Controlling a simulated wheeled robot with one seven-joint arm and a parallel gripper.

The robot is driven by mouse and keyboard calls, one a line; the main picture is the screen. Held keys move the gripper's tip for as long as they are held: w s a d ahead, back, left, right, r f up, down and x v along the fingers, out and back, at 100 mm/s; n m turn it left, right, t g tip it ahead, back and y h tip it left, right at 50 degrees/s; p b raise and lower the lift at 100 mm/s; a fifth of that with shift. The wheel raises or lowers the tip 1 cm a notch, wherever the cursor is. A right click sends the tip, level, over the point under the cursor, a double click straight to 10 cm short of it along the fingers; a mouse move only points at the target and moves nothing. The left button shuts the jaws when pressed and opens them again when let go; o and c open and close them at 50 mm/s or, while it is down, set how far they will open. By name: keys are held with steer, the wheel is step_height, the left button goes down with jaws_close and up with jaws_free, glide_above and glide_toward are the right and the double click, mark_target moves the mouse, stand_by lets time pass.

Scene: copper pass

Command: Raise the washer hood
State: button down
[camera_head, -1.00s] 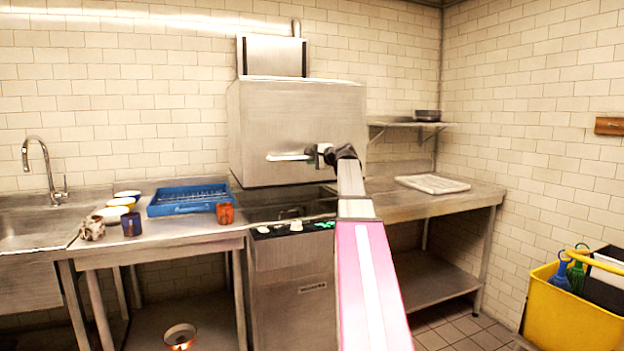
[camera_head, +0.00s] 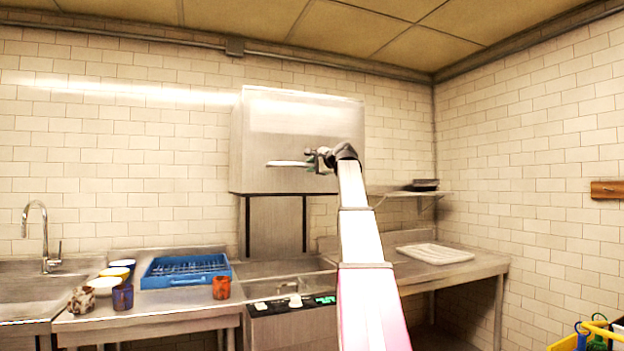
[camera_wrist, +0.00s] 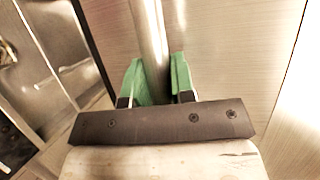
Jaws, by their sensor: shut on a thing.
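The washer hood (camera_head: 298,125) is a steel box standing raised above the washer, with open space between its lower edge and the washer bed (camera_head: 285,268). Its bar handle (camera_head: 289,164) runs across the lower front. My gripper (camera_head: 322,161) is at the handle's right part. In the wrist view the green fingertips of my gripper (camera_wrist: 161,82) are shut around the handle bar (camera_wrist: 150,40), one on each side. The hood's steel front also shows in the wrist view (camera_wrist: 235,60) behind the fingers.
A blue rack (camera_head: 186,281), an orange cup (camera_head: 221,287) and several cups and bowls stand on the left counter. A white tray (camera_head: 435,254) lies on the right counter. A wall shelf (camera_head: 410,194) with a dark pan is right of the hood. A yellow cart (camera_head: 568,343) stands lower right.

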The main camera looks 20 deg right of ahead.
steer(key=shift+r, duration=0.35)
steer(key=c, duration=1)
jaws_free()
steer(key=v, duration=1)
steer(key=shift+s+d+r, duration=0.15)
steer(key=shift+s, duration=0.2)
